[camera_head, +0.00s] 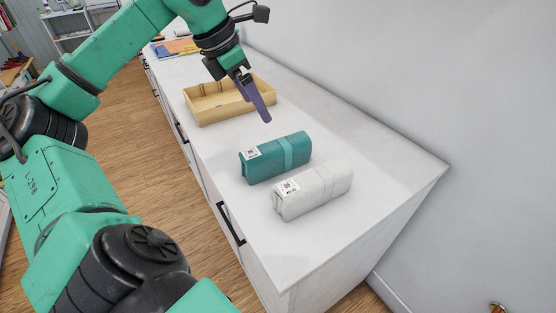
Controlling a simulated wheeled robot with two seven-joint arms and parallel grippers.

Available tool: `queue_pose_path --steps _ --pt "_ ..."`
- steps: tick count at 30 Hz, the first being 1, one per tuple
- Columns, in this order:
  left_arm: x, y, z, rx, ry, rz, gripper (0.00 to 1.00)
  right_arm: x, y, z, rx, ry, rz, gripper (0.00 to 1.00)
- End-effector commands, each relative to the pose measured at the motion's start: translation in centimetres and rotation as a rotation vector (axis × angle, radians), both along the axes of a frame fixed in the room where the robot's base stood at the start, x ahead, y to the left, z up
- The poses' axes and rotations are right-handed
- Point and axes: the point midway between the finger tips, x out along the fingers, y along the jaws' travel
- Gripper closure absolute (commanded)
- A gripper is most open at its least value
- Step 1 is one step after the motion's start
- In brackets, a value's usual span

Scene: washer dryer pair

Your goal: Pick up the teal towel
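The teal towel (276,158) is a folded roll with a lighter band and a white printed tag at its left end. It lies on the white counter (300,250). My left gripper (259,106) is above the counter, on the far side of the towel and apart from it, with its purple-grey fingers pointing down. The fingers overlap from this angle, so I cannot tell whether they are open or shut. No towel is in them. My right gripper is not in view.
A white rolled towel (314,191) with a tag lies close beside the teal one, on the near side. A shallow wooden divided tray (205,105) stands behind. Flat colored items (178,46) lie farther back. A wall (390,80) bounds the right; the counter's near end is clear.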

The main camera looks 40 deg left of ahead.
Motion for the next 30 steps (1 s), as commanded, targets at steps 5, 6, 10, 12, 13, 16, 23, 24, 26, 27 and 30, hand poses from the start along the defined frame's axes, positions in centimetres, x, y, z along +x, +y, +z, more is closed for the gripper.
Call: queue_pose_path --steps 5,6,10,12,13,16,23,24,26,27,30 --pt "0.0 0.0 -5.4 0.000 -0.001 0.000 0.00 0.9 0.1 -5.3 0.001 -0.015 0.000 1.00" --pt "0.0 0.0 -5.6 0.000 0.000 0.000 0.00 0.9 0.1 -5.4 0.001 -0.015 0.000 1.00" --pt "0.8 -0.3 -7.2 -0.001 0.001 -0.002 0.00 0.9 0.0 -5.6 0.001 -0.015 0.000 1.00" --pt "1.4 -0.6 -8.9 -0.002 0.002 -0.001 0.00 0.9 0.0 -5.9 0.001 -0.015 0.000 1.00" --pt "1.7 -0.7 -9.7 -0.003 0.002 -0.002 0.00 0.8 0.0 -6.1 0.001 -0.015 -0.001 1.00" --pt "2.6 -1.1 -11.9 -0.002 0.002 -0.002 0.00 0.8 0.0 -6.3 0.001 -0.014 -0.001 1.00" --pt "3.8 -1.5 -14.8 -0.001 0.003 -0.001 0.00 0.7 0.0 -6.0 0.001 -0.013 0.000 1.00" --pt "4.1 -1.6 -15.4 -0.003 0.003 -0.002 0.00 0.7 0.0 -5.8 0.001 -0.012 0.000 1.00" --pt "4.5 -1.8 -16.5 -0.003 0.003 -0.002 0.00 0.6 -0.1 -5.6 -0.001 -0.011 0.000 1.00" --pt "4.8 -1.9 -17.2 -0.003 0.002 -0.001 0.00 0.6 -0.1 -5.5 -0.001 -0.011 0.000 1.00" --pt "5.2 -2.0 -18.2 -0.001 0.000 0.001 0.00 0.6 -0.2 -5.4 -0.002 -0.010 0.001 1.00"
